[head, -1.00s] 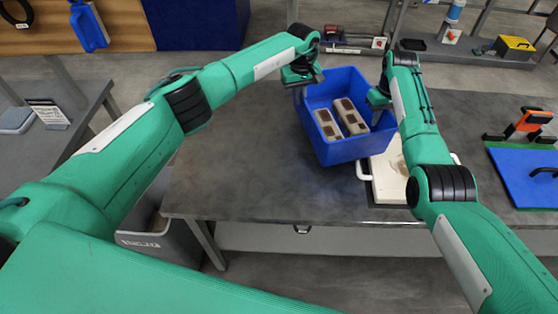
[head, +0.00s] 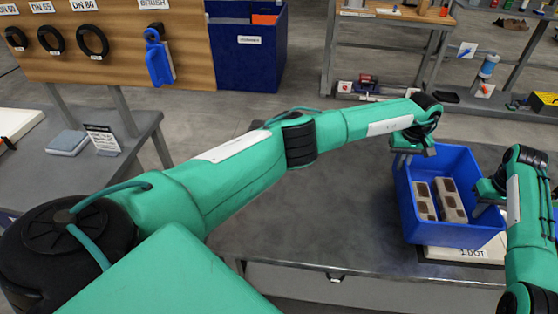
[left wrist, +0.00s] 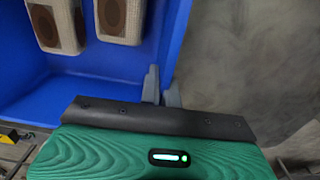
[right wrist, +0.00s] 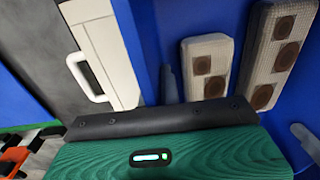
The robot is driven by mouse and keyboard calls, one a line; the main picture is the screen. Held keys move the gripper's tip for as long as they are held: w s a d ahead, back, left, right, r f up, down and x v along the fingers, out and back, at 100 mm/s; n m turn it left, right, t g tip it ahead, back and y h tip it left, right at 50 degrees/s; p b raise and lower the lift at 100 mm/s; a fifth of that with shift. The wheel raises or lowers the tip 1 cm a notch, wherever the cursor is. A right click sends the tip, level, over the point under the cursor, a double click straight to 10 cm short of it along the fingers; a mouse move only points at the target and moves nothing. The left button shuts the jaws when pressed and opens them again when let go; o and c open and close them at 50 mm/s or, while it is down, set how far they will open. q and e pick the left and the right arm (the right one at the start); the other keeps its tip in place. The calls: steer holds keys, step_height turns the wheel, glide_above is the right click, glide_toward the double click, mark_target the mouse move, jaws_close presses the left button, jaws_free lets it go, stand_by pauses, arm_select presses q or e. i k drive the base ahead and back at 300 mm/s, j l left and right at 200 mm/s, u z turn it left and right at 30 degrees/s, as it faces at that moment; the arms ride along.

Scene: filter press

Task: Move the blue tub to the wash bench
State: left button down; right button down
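The blue tub (head: 468,235) is at the right in the head view, over the dark table, hiding part of a white plate. Two pale blocks with brown recesses (head: 424,203) lie inside it. My left gripper (head: 408,158) is at the tub's far left corner; the left wrist view shows its fingers (left wrist: 162,88) closed together on the rim. My right gripper (head: 484,203) is at the opposite, right wall; in the right wrist view a finger (right wrist: 168,86) lies against the inside of that wall, the other finger barely visible. I cannot tell the tub's height above the table.
The white plate with a handle (right wrist: 100,60) lies beside the tub. At left stands a grey bench (head: 40,170) with a grey pad (head: 67,143) and a small sign (head: 103,139). A dark blue bin (head: 247,60) and a board with black rings stand behind. The table's left part is clear.

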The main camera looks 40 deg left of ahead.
mark_target(295, 206)
steer(key=k+j, duration=0.15)
steer(key=j, duration=0.2)
steer(key=k+j, duration=0.15)
steer(key=j, duration=0.2)
steer(key=k+j, duration=0.15)
steer(key=j, duration=0.2)
steer(key=k+j, duration=0.15)
steer(key=j, duration=0.15)
steer(key=k+j, duration=0.15)
steer(key=j, duration=0.2)
